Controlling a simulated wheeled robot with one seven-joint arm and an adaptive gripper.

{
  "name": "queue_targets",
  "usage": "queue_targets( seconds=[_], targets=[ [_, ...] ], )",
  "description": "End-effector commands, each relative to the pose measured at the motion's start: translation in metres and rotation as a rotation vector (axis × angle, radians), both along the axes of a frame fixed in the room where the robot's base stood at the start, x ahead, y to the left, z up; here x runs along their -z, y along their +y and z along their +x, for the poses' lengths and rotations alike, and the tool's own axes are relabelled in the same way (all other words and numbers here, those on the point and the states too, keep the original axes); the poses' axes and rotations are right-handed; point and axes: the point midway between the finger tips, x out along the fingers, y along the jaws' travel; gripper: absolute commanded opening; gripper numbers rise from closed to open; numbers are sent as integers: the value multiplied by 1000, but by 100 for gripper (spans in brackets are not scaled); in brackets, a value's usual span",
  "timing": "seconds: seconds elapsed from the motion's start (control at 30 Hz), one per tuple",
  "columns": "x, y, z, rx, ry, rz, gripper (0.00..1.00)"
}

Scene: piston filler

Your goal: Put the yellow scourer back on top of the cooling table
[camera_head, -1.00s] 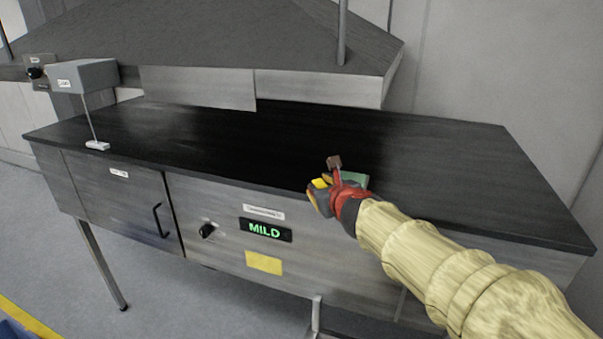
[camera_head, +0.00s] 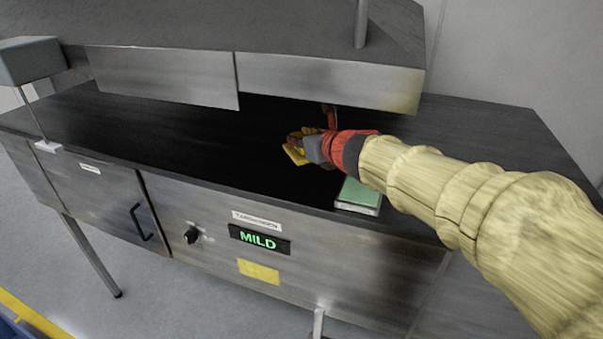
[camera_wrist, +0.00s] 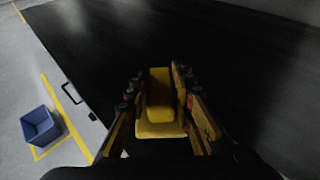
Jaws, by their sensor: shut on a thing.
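The yellow scourer (camera_head: 296,155) is at the tip of my gripper (camera_head: 304,146), over the black top of the cooling table (camera_head: 190,135). In the wrist view the scourer (camera_wrist: 160,105) lies between the two fingers of my gripper (camera_wrist: 160,100), which are shut on it. The scourer is low over the tabletop, under or near the hood's front edge. I cannot tell whether it touches the surface.
A green-topped block (camera_head: 359,195) sits at the table's front edge, below my arm. A grey hood (camera_head: 330,82) hangs over the back. A grey box on a stand (camera_head: 30,62) is at left. A blue bin (camera_wrist: 40,126) stands on the floor. The tabletop left of my gripper is clear.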

Motion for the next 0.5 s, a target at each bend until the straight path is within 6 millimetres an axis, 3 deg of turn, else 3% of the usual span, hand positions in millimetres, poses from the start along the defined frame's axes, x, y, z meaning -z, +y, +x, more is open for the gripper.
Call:
queue_targets(
  seconds=[0.2,0.5],
  targets=[
    [43,0,0,0,4,2,0],
    [71,0,0,0,3,1,0]
  ],
)
